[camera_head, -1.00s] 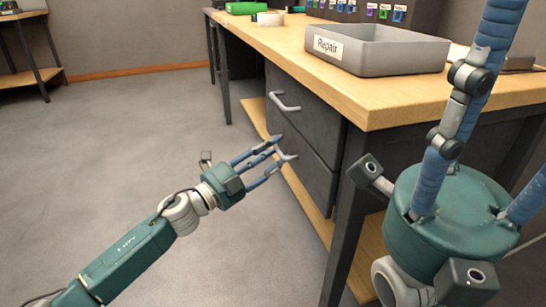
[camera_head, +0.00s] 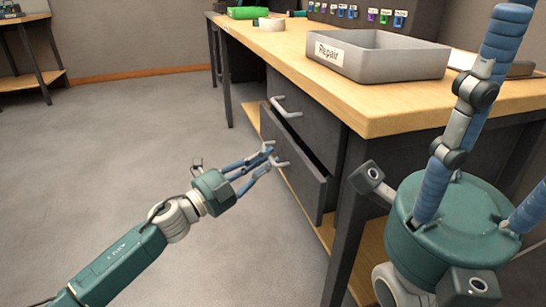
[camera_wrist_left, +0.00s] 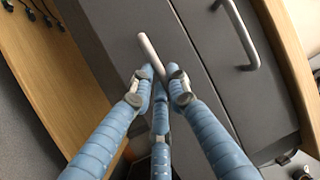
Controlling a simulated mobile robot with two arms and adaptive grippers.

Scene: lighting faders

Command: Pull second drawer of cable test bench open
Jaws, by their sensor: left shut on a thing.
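The cable test bench (camera_head: 385,115) has a wooden top and dark grey drawers below it. The upper drawer (camera_head: 312,128) is shut, with a light bar handle (camera_head: 285,108). The second drawer (camera_head: 294,165) below it stands partly open, its front out from the bench and a dark gap above it. My left gripper (camera_head: 273,156) is shut on the second drawer's handle (camera_wrist_left: 152,55), with its blue fingers around the bar in the left wrist view. Part of that handle is hidden by the fingers. My right gripper (camera_head: 455,215) is large in the foreground at right; its fingertips are out of frame.
A grey tray labelled Repair (camera_head: 385,60) stands on the bench top. A green object (camera_head: 242,12), a tape roll (camera_head: 271,24) and a rack of coloured connectors (camera_head: 365,14) are behind it. The bench leg (camera_head: 346,215) is right of the drawers. The floor at left is clear.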

